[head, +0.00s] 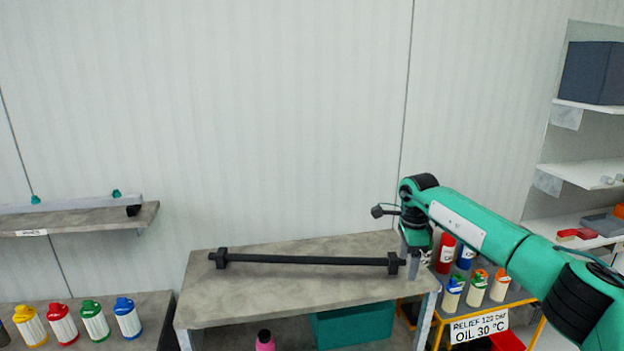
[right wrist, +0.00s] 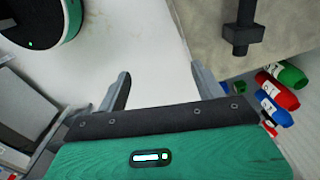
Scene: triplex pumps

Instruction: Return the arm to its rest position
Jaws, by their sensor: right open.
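My right arm (head: 480,225), green with dark joints, reaches in from the right in the head view. Its gripper (head: 412,262) hangs down at the right end of a grey table (head: 300,285). In the right wrist view the two grey fingers (right wrist: 160,88) stand wide apart with nothing between them. A long black bar (head: 310,260) with blocks at both ends lies on the table, left of the gripper; one end of it also shows in the right wrist view (right wrist: 243,30). My left gripper is not in view.
A yellow-framed cart (head: 480,305) with several bottles and an oil sign stands right of the table. Shelves (head: 590,172) rise at the far right. Several coloured bottles (head: 95,320) stand on a left bench, below a wall shelf (head: 80,218). A teal bin (head: 355,325) sits under the table.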

